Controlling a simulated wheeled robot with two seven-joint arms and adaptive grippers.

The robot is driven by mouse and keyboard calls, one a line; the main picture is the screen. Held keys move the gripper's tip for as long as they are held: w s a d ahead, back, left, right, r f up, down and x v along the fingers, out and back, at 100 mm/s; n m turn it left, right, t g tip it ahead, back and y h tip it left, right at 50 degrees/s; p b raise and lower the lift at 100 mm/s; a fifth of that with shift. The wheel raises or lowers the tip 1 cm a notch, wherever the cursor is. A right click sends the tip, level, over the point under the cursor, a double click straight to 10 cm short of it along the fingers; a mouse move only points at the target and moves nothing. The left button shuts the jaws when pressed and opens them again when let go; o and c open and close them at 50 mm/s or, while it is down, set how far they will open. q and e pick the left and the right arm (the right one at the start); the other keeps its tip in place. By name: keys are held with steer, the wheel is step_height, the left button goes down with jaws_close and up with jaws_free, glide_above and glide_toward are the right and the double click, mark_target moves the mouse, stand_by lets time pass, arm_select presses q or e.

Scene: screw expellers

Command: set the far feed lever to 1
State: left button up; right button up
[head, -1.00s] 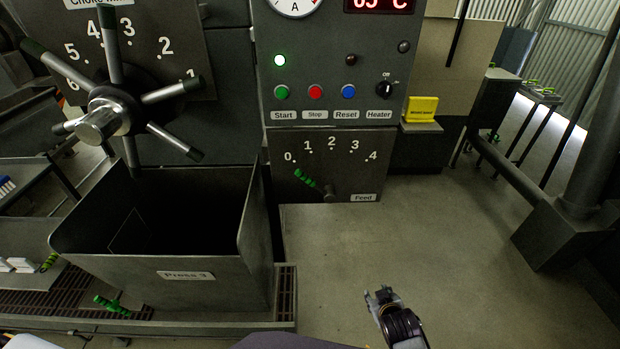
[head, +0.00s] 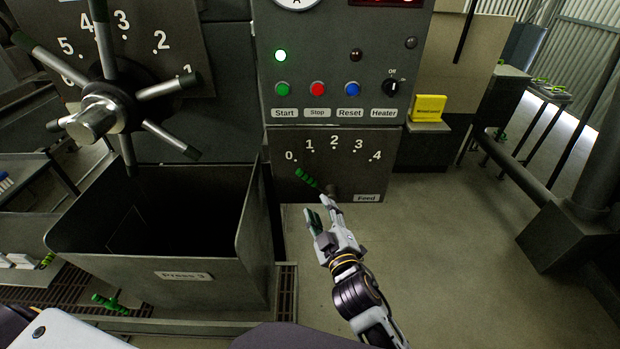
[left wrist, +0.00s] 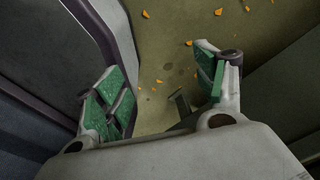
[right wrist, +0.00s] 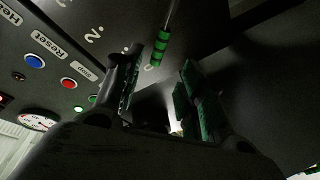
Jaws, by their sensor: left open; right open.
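The feed lever (head: 307,178) has a green ribbed grip and sits on the dark Feed panel (head: 280,186), below the arc of numbers 0 to 4. It points up and left from its pivot, close to the 0 mark. My right gripper (head: 322,209) is open and empty, just below and in front of the lever. In the right wrist view the lever's green grip (right wrist: 160,48) shows just beyond the open fingertips (right wrist: 161,64), apparently not enclosed. My left gripper (left wrist: 158,82) is open and empty above the floor; the head view does not show its fingers.
Above the lever is the control panel with Start, Stop and Reset buttons and a Heater knob (head: 391,87). The Press 3 bin (head: 185,290) stands left of the panel, below a spoked choke wheel (head: 100,110). A yellow box (head: 428,107) sits at right. The floor at right is clear.

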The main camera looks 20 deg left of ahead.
glide_toward(309, 181)
steer(key=shift+x, duration=5)
steer(key=shift+w+a, duration=0.35)
steer(key=shift+w, duration=0.1)
arm_select(q)
steer(key=shift+s+d+r, duration=0.15)
steer(key=shift+d+r, duration=0.05)
steer(key=shift+d, duration=0.05)
steer(key=shift+s, duration=0.15)
